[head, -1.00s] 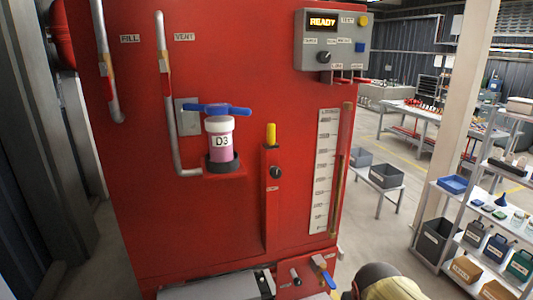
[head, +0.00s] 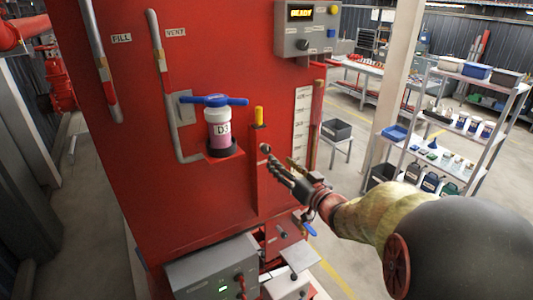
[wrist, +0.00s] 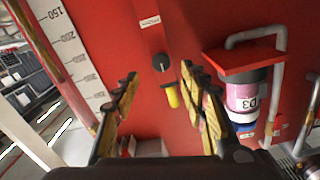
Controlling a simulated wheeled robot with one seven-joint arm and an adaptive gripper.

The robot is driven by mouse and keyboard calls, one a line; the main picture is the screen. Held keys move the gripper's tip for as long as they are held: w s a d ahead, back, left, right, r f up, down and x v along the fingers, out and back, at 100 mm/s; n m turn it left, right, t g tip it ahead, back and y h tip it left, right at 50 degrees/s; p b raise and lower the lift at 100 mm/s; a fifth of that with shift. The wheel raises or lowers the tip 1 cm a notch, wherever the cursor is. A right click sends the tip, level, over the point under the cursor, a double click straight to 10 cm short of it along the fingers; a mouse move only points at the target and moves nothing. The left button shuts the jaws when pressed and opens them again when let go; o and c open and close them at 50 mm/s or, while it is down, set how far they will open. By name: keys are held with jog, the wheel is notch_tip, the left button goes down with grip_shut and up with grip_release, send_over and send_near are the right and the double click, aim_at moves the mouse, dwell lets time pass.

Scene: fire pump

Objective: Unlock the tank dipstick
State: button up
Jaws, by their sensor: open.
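The dipstick's yellow handle (head: 258,115) stands upright at the top of a narrow red housing on the red tank front. A dark round knob (head: 265,148) sits on the housing below it. My gripper (head: 281,162) is open and empty, just in front of the housing at the knob's lower right in the head view. In the wrist view, which is turned nearly upside down, the knob (wrist: 161,62) and the yellow handle (wrist: 172,95) show between the spread fingers (wrist: 160,78). No contact with the knob is visible.
A white level scale (head: 302,120) is at right. A grey control box (head: 215,268) sits below. A panel reading READY (head: 308,30) is above.

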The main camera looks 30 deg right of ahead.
aim_at(268, 150)
jog(key=w+p, duration=0.1)
jog(key=w, duration=0.5)
jog(key=shift+w+a+p, duration=0.1)
jog(key=shift+w+p, duration=0.15)
jog(key=shift+p, duration=0.15)
jog(key=shift+w+a, duration=0.15)
jog(key=shift+w, duration=0.55)
jog(key=c, duration=0.3)
jog(key=c, duration=0.7)
grip_shut()
